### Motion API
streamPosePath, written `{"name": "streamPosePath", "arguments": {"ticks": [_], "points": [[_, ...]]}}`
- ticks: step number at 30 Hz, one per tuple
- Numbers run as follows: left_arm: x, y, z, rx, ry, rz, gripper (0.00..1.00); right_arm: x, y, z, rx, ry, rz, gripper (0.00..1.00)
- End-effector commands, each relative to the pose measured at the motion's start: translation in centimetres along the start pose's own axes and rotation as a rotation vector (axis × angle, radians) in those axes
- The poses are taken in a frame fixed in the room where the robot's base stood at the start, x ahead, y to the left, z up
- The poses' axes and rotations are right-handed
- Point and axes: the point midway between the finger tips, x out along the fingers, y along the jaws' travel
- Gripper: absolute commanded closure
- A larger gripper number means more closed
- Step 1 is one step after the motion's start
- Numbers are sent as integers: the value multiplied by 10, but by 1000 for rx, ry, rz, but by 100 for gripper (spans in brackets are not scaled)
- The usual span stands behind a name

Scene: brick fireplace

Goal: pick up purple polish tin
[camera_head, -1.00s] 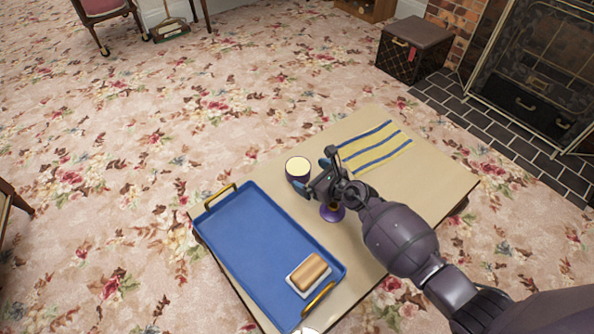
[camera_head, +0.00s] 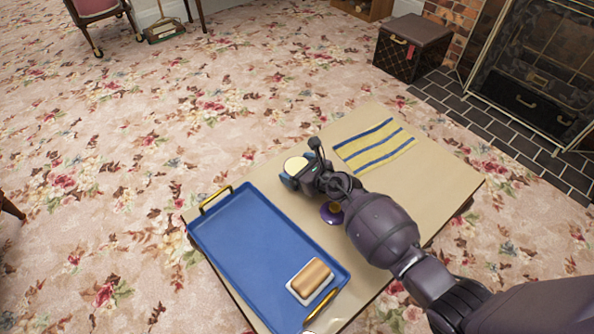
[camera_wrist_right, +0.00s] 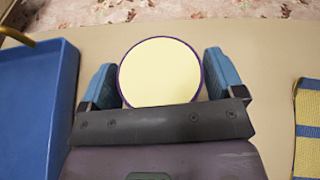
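The purple polish tin (camera_head: 295,165) stands on the low table, round, with a cream top and a thin purple rim. In the right wrist view the tin (camera_wrist_right: 160,72) sits between the two blue fingers of my right gripper (camera_wrist_right: 161,78). The fingers are apart, one on each side of the tin, close to its rim; I cannot tell whether they touch it. In the head view my right gripper (camera_head: 302,167) partly covers the tin. My left gripper is not in view.
A purple object (camera_head: 332,213) is partly hidden under my right arm. A striped cloth (camera_head: 373,146) lies at the far right. Bare tabletop (camera_head: 425,185) shows to the right.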

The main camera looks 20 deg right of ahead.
Motion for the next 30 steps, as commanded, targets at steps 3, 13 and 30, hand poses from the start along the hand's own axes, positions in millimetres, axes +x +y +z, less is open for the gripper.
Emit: {"name": "streamPosePath", "arguments": {"ticks": [3,13,30], "points": [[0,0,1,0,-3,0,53,0,0,0,0,0,0,31],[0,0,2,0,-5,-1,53,0,0,0,0,0,0,52],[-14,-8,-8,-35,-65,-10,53,-32,-8,90,-12,-21,-7,52]]}}
